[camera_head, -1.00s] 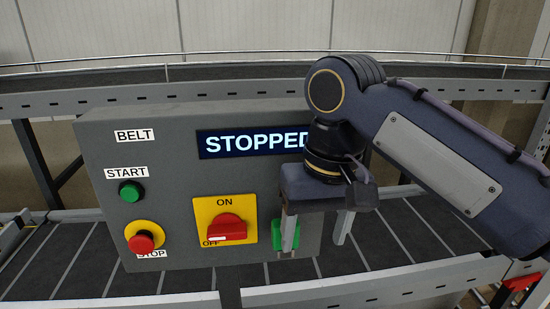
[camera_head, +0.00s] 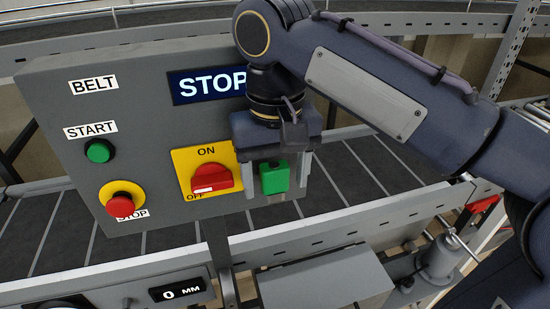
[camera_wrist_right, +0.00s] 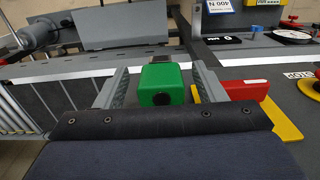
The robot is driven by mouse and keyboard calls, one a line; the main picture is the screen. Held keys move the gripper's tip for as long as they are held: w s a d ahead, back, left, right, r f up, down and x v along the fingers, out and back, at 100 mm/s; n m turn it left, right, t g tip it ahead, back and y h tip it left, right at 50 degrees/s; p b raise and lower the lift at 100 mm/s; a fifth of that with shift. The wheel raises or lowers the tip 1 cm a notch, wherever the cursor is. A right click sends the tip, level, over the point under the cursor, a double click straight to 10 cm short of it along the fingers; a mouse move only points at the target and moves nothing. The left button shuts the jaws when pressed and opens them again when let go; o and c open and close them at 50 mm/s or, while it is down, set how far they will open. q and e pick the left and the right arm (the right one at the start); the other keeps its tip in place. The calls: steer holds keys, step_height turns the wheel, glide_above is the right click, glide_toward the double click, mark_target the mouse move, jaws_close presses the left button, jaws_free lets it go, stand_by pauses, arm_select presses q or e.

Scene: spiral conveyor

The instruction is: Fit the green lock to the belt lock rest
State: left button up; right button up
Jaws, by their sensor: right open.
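The green lock (camera_head: 273,177) is at the lower right of the grey belt control panel (camera_head: 60,190), right of the red switch (camera_head: 211,179). My right gripper (camera_head: 277,182) is open, with one finger on each side of the lock. In the right wrist view, the lock (camera_wrist_right: 161,84) sits between the two spread fingers (camera_wrist_right: 158,90), with a gap visible beside the left finger. A grey part shows just beyond the lock; whether this is the lock rest is unclear. My left gripper is not in view.
The red switch handle sits on a yellow plate (camera_head: 187,157), close to my right gripper's finger. A green start button (camera_head: 99,151) and red stop button (camera_head: 122,196) are further left. The display (camera_head: 207,85) is partly covered by my arm. Conveyor rails run below.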

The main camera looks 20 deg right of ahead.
mark_target(275, 167)
steer(key=shift+f, duration=0.35)
steer(key=c, duration=1.2)
steer(key=shift+o, duration=0.2)
steer(key=shift+r+p, duration=1.6)
steer(key=shift+p, duration=0.25)
steer(key=shift+r, duration=0.35)
steer(key=shift+r, duration=0.15)
